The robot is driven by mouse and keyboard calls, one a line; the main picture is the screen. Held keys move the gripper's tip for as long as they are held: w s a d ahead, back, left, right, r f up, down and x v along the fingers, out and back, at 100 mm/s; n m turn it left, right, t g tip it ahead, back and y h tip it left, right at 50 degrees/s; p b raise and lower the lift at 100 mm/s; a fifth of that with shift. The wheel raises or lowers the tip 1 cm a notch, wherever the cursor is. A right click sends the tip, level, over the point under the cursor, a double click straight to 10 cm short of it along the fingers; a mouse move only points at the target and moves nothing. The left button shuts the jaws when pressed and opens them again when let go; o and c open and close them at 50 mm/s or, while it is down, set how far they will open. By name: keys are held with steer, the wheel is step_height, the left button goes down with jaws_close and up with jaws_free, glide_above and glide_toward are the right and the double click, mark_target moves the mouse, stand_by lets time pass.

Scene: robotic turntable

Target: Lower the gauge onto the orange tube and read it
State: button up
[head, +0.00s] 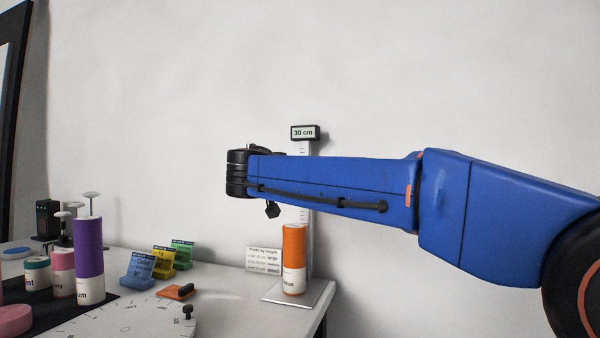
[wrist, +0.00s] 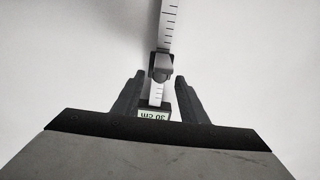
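The orange tube (head: 294,244) with a white label stands upright on the gauge's flat base plate (head: 314,292). The gauge's white scale post (head: 304,214) rises behind it, with a display (head: 304,132) on top reading 30 cm. My blue arm crosses in front of the post and hides part of it. In the wrist view my gripper (wrist: 161,76) is open, its dark fingers on either side of the post. A grey slider block (wrist: 161,66) on the post shows near the fingertips, between them; I cannot tell whether they touch it.
A card (head: 264,260) stands left of the base plate. Farther left are blue, yellow and green stands, an orange pad (head: 175,291), a white dial disc (head: 120,322), a purple tube (head: 89,250) and smaller jars. The base plate sits near the table's right edge.

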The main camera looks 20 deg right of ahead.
steer(key=shift+x, duration=2.05)
jaws_close()
step_height(320, 180, down, 12)
steer(key=shift+r, duration=0.1)
jaws_free()
steer(key=shift+s, duration=0.1)
steer(key=v, duration=1.7)
